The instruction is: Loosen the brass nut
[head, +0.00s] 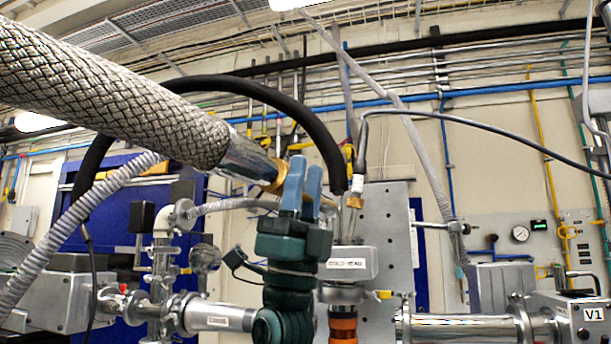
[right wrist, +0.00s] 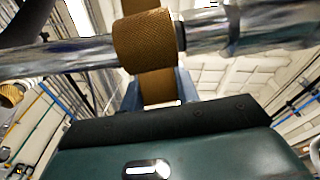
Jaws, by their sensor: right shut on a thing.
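The brass nut (head: 276,177) sits at the lower metal end of the thick braided hose (head: 110,95), above the white block labelled COLD HEAD (head: 348,264). My right gripper (head: 303,180), with blue fingers, rises from below and is shut on the nut; its fingers hide part of the nut. In the right wrist view the nut (right wrist: 145,40) looks knurled, lying around a shiny metal tube, with the blue fingers on either side of its lower part. Whether its thread is loose cannot be told. My left gripper is not in view.
A second brass fitting (head: 354,202) ends a thin dark hose just right of my fingers. A black hose (head: 290,95) arches overhead. Metal vacuum pipes (head: 215,317) stand at lower left, and a V1 box (head: 583,315) at lower right. A grey perforated plate (head: 385,235) stands behind.

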